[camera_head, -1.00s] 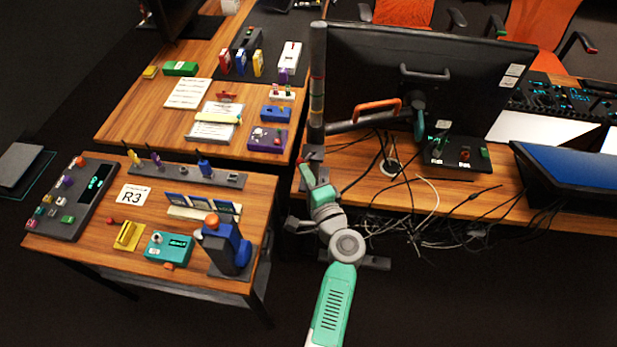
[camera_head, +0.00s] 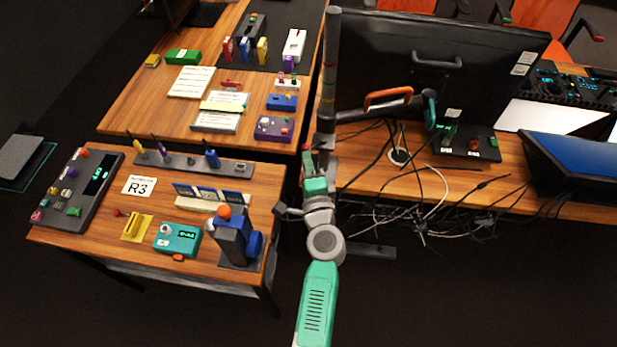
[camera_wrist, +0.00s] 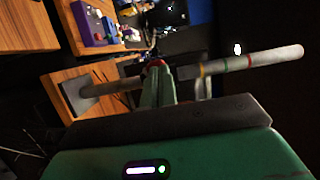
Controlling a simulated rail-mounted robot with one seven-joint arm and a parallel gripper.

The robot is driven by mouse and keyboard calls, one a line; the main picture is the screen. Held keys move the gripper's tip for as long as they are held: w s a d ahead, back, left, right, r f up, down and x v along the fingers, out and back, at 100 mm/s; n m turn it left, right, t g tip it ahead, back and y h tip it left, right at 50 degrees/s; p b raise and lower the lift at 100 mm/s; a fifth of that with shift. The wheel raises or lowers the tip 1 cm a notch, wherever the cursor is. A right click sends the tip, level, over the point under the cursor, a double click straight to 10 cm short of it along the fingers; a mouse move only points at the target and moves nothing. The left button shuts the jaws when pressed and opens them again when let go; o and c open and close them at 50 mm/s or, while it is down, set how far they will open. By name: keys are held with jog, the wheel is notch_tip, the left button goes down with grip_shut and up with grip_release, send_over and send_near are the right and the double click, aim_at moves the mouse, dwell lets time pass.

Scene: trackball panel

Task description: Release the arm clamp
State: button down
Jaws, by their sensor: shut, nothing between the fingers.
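A grey pole (camera_head: 331,85) with coloured rings stands behind the monitor (camera_head: 430,75). A dark support arm (camera_head: 370,113) runs from it under an orange handle (camera_head: 388,97) towards the monitor. In the wrist view the pole (camera_wrist: 250,62) lies across the picture, with its flat foot (camera_wrist: 78,98) at left. My gripper (camera_head: 313,172) is low beside the pole. In the wrist view its green fingers (camera_wrist: 157,80) are together and empty, pointing at the pole. A small red part (camera_wrist: 155,62) shows at their tips; contact cannot be told. The arm clamp cannot be made out clearly, partly behind my fingers.
Cables (camera_head: 420,190) hang around the right desk's edge. A left table (camera_head: 110,245) holds small panels and a blue-grey device (camera_head: 235,240) near my arm. A back-left table (camera_head: 140,110) holds boxes and papers. The dark floor between the tables is narrow.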

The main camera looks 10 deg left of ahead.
jog(key=a+p+v, duration=0.1)
jog(key=v, duration=1.2)
jog(key=shift+s, duration=0.4)
jog(key=shift+f, duration=0.1)
notch_tip(320, 180, up, 28)
jog(key=w+n+t, duration=0.1)
jog(key=n+t, duration=0.2)
jog(key=n, duration=0.8)
jog(key=s+d+r+n+t+h+p, duration=0.15)
jog(key=s+r, duration=0.25)
jog(key=r, duration=0.5)
jog(key=s+d+r+t+h+p, duration=0.25)
jog(key=s+r, duration=0.25)
jog(key=r, duration=0.4)
jog(key=s+d+r+n+t+h+p, duration=0.1)
jog(key=s+d+r+t+h, duration=0.2)
jog(key=r, duration=0.6)
notch_tip(320, 180, up, 24)
jog(key=g+p, duration=0.1)
jog(key=p, duration=2.2)
jog(key=shift+a+p, duration=0.3)
jog(key=shift+a, duration=0.15)
jog(key=shift+s+r, duration=0.1)
jog(key=shift+s, duration=0.05)
